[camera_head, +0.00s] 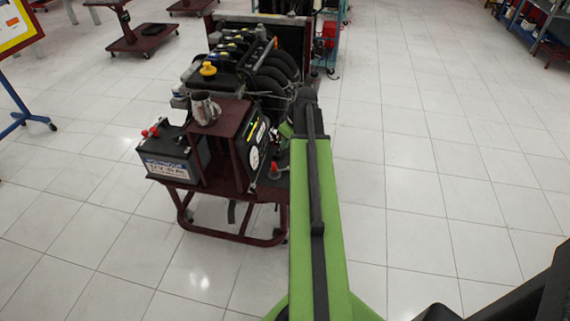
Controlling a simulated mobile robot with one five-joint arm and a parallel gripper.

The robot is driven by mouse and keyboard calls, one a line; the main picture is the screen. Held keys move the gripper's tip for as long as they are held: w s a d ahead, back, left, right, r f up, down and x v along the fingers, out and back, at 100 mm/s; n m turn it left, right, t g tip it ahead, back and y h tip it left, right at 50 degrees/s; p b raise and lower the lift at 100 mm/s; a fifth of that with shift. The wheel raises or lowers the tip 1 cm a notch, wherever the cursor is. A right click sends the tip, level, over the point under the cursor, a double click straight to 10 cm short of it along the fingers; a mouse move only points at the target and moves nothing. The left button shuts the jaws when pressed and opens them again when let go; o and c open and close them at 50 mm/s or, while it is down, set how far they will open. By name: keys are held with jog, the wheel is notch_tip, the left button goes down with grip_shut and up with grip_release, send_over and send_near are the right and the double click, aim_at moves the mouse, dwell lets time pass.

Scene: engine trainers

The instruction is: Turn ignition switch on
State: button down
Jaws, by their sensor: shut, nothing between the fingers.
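The engine trainer stands left of centre, on a dark red wheeled frame (243,238). Its engine (262,70) has a yellow cap and black curved pipes. A dark red panel box (228,135) at its near end carries a round white gauge (254,158) on its right face. The ignition switch cannot be picked out on this panel. My green arm reaches up the middle, right of the panel. A small part of my gripper (286,130) shows at the left of the arm's end, close to the panel's right side. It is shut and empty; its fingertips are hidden.
A black battery (172,156) with red terminals sits on the frame's left. A red-topped part (274,168) stands low beside the panel, near my arm. A yellow-framed board (18,25) is far left. The tiled floor to the right is clear.

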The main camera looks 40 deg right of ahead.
aim_at(277, 162)
jog(key=b+x, duration=1)
jog(key=x, duration=0.1)
jog(key=shift+s+d, duration=0.15)
jog(key=shift+s, duration=0.1)
jog(key=s, duration=0.4)
jog(key=shift+d+r, duration=0.15)
jog(key=shift+r, duration=0.25)
jog(key=shift+s, duration=0.2)
